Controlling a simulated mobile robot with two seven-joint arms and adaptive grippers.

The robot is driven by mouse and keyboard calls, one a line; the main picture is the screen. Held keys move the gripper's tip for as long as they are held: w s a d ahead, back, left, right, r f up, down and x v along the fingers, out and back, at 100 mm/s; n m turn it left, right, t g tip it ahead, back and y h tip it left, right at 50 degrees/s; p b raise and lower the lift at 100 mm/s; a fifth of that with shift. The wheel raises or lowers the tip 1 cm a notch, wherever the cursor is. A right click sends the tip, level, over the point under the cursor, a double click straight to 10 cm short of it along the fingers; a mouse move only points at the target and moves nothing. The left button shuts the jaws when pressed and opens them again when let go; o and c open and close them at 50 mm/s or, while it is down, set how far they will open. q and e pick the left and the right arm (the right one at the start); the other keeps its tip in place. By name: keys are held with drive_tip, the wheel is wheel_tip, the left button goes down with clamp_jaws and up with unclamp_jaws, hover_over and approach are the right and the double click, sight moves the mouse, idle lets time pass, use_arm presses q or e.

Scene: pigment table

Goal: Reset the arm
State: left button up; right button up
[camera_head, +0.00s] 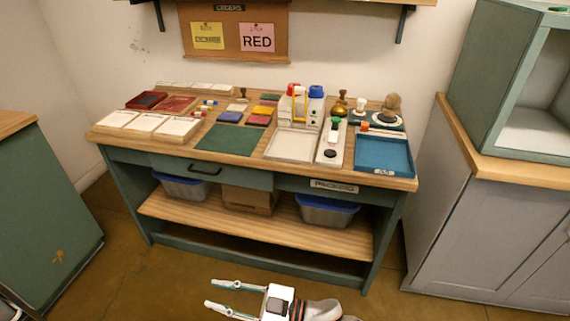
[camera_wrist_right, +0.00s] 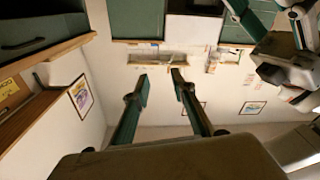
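My right gripper (camera_head: 212,293) is at the bottom of the head view, in front of the workbench (camera_head: 255,244). Its two fingers point left and stand apart, with nothing between them. In the right wrist view its fingers (camera_wrist_right: 160,78) are also spread and empty. Jointed parts of my own with teal pieces show at the upper right of the right wrist view. I cannot make out the left gripper's opening from them.
The bench top holds a green mat (camera_head: 228,139), a blue tray (camera_head: 384,155), a pale tray (camera_head: 292,144), white cards (camera_head: 147,123) and pigment blocks. A grey cabinet (camera_head: 490,220) is right, a green one (camera_head: 45,210) left.

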drive_tip(key=w+d+f+m+t+h+p, duration=0.1)
drive_tip(key=w+d+f+m+t+h, duration=0.15)
drive_tip(key=d+m+t+h, duration=1.1)
use_arm(q)
drive_tip(key=shift+s+d+r+p, duration=0.2)
drive_tip(key=shift+r+p, duration=0.4)
drive_tip(key=shift+p, duration=0.05)
use_arm(e)
drive_tip(key=s+d+f+g, duration=0.2)
drive_tip(key=s+d, duration=0.2)
drive_tip(key=d, duration=0.3)
drive_tip(key=s+d+f+g+h, duration=0.1)
drive_tip(key=s+d+f+g, duration=0.1)
drive_tip(key=d, duration=0.5)
drive_tip(key=s+d+f+g+h, duration=0.1)
drive_tip(key=s+d+f+g, duration=0.1)
drive_tip(key=s+d+f, duration=0.2)
drive_tip(key=s+d+m, duration=0.1)
drive_tip(key=s+d, duration=0.1)
drive_tip(key=d, duration=0.2)
drive_tip(key=shift+s, duration=0.2)
use_arm(q)
drive_tip(key=shift+w+r, duration=0.1)
drive_tip(key=shift+r, duration=0.15)
use_arm(e)
drive_tip(key=shift+g, duration=0.25)
